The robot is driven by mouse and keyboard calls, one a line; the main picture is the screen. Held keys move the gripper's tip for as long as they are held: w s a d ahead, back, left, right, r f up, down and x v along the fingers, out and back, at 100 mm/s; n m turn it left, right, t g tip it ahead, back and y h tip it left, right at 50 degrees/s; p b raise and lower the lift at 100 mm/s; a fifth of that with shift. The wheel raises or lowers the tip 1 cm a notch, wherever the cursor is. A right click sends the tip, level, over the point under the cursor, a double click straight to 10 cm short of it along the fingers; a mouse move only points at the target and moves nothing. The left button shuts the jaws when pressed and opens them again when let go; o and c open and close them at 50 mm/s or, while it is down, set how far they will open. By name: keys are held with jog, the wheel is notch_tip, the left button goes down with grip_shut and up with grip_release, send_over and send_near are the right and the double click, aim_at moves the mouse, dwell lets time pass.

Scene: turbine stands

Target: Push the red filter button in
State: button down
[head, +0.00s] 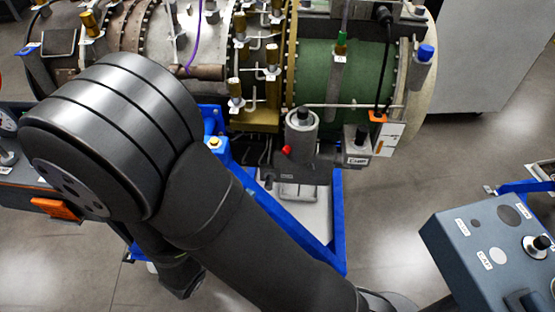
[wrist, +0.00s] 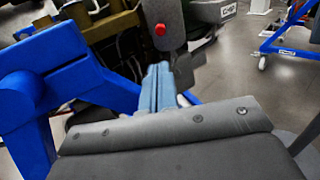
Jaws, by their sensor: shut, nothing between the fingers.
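The red filter button (head: 287,150) is a small red knob on the side of a grey filter cylinder (head: 301,133) under the turbine. In the wrist view the button (wrist: 160,29) shows on the grey housing (wrist: 161,12) near the top middle. My gripper (wrist: 158,68) is shut and empty, its narrow fingers pointing up the picture toward the housing. The fingertips appear just below the button in that view, with no clear contact. In the head view my dark arm hides the gripper.
A blue stand frame (head: 338,215) holds the turbine (head: 340,85); its blue beam (wrist: 50,50) is close on the left in the wrist view. A grey box with a white label (head: 356,158) sits right of the filter. A control box (head: 490,250) stands at lower right.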

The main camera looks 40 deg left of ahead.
aim_at(284, 152)
jog(key=shift+w, duration=0.1)
jog(key=w, duration=0.4)
jog(key=w+a, duration=0.1)
jog(key=w, duration=0.4)
jog(key=w+a, duration=0.1)
jog(key=w, duration=0.3)
jog(key=shift+w, duration=0.35)
jog(key=shift+w, duration=0.6)
jog(key=shift+w+a+r, duration=0.1)
jog(key=shift+w+a, duration=0.1)
jog(key=shift+w, duration=0.5)
jog(key=s+d, duration=0.2)
jog(key=s, duration=1.2)
jog(key=shift+s, duration=0.15)
